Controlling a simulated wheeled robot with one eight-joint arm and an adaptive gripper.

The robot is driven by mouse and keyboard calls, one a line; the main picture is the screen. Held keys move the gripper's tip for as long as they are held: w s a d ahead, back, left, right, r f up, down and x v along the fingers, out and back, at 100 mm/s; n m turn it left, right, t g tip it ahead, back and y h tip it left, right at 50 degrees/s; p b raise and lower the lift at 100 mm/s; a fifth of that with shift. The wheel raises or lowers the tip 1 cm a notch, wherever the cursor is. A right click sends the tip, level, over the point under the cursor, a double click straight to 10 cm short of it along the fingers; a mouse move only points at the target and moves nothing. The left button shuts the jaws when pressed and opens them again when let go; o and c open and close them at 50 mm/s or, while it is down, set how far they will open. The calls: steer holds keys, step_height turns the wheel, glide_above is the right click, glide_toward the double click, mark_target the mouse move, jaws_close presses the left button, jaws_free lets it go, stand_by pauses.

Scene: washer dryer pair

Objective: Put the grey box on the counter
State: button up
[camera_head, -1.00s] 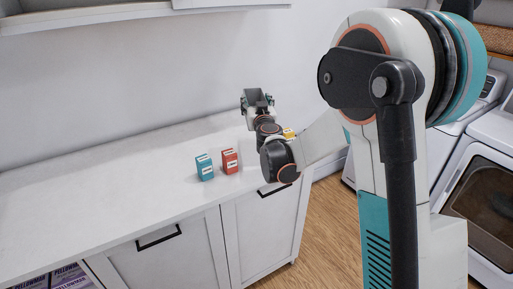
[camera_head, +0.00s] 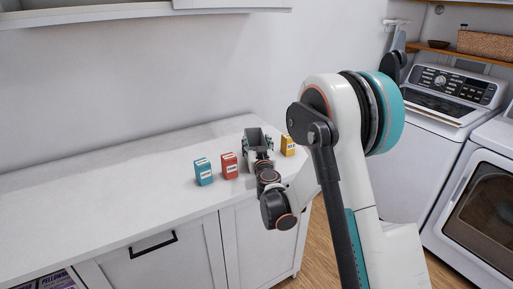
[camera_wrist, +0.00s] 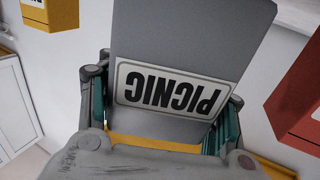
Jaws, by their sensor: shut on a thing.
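The grey box (camera_head: 253,137) is held at the end of my arm, over the right part of the white counter (camera_head: 100,205). In the wrist view the grey box (camera_wrist: 190,35) fills the middle, with a "PICNIC" label upside down. My gripper (camera_wrist: 160,118) is shut on it, one teal-and-grey finger on each side. In the head view my gripper (camera_head: 258,155) is just in front of the box. I cannot tell whether the box's underside touches the counter.
On the counter, a blue box (camera_head: 203,172) and a red box (camera_head: 229,166) stand left of the grey box. A yellow box (camera_head: 288,146) stands close to its right. The counter's left side is clear. A washer (camera_head: 440,100) and a dryer (camera_head: 480,210) stand at right.

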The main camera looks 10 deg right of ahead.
steer(key=shift+s+f+b, duration=0.15)
steer(key=shift+f+b, duration=0.35)
steer(key=shift+b, duration=0.05)
steer(key=o, duration=1.2)
steer(key=shift+o, duration=0.2)
